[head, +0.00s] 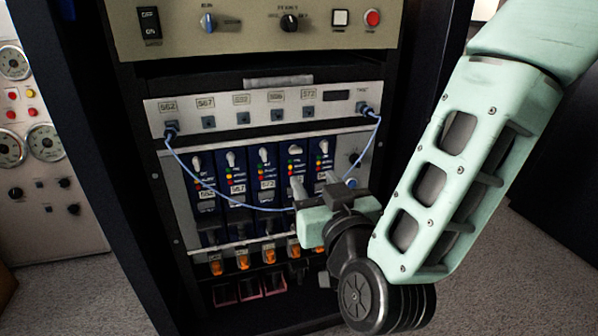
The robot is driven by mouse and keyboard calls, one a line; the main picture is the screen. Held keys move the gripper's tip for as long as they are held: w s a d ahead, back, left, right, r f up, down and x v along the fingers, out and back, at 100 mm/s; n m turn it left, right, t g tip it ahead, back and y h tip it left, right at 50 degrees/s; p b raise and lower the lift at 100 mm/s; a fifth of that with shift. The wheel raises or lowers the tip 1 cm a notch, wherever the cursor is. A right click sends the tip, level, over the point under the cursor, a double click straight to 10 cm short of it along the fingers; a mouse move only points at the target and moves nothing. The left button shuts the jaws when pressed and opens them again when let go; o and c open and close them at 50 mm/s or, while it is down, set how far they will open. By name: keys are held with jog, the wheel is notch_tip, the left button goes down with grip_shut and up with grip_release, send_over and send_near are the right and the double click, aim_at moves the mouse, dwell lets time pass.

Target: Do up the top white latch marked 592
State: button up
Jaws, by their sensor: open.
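A row of blue modules (238,215) sits in the rack, each with a white latch at its top. From the left these are the first latch (196,163), second (230,159), third (263,155), fourth (293,150) and fifth (323,147). The module labels are small; the second seems to read 567 and the third 572. I cannot tell for certain which is 592. My gripper (313,184) is open and appears empty, in front of the two right modules, its fingertips below their white latches. It hides their labels and lower parts.
A blue cable (228,199) loops from the grey connector strip (225,106) across the modules, passing near my gripper. Orange latches (243,262) line the modules' bottom. A beige switch panel (250,28) is above. A gauge cabinet (50,190) stands left.

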aim_at(296, 152)
jog(key=b+x, duration=0.2)
jog(key=x, duration=0.7)
jog(key=shift+w+f, duration=0.1)
jog(key=shift+w, duration=0.2)
jog(key=shift+w+a+b, duration=0.15)
jog(key=shift+w+b, duration=0.15)
jog(key=shift+w, duration=0.15)
jog(key=c, duration=1)
